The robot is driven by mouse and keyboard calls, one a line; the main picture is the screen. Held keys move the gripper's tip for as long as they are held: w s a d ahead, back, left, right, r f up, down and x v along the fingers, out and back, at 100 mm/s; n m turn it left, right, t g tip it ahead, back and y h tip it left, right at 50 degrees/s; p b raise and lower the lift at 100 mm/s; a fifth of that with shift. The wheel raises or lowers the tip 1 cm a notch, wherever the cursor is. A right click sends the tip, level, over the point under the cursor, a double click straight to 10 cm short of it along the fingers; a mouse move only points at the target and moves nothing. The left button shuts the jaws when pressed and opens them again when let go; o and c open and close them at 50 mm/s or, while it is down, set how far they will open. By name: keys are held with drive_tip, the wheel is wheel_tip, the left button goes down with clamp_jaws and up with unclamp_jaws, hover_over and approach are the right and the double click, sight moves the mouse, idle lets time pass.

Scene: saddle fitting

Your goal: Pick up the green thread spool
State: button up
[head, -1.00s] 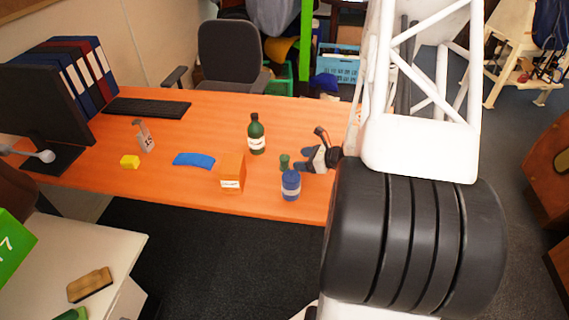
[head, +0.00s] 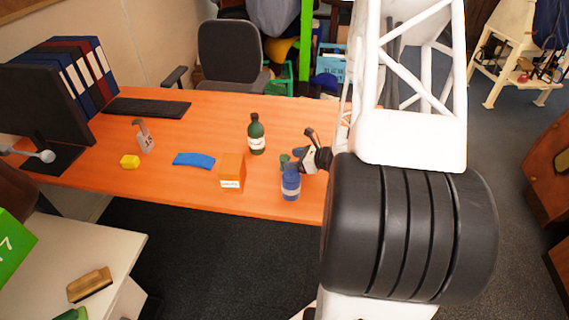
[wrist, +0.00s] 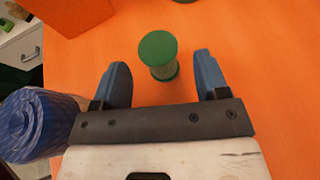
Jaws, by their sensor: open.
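The green thread spool (wrist: 158,54) stands upright on the orange desk. In the wrist view it is just beyond and between the two blue fingertips, apart from both. My gripper (wrist: 164,80) is open and empty. In the head view the spool (head: 284,160) is small and partly hidden beside my gripper (head: 298,160), which comes in from the right.
A blue bottle (head: 290,183) stands close to my gripper; in the wrist view it (wrist: 38,125) is beside the left finger.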

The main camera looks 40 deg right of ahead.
sight(285, 157)
drive_tip(key=shift+x, duration=1.95)
drive_tip(key=shift+c, duration=0.5)
drive_tip(key=c, duration=0.8)
drive_tip(key=shift+r, duration=0.15)
drive_tip(key=shift+r, duration=4.85)
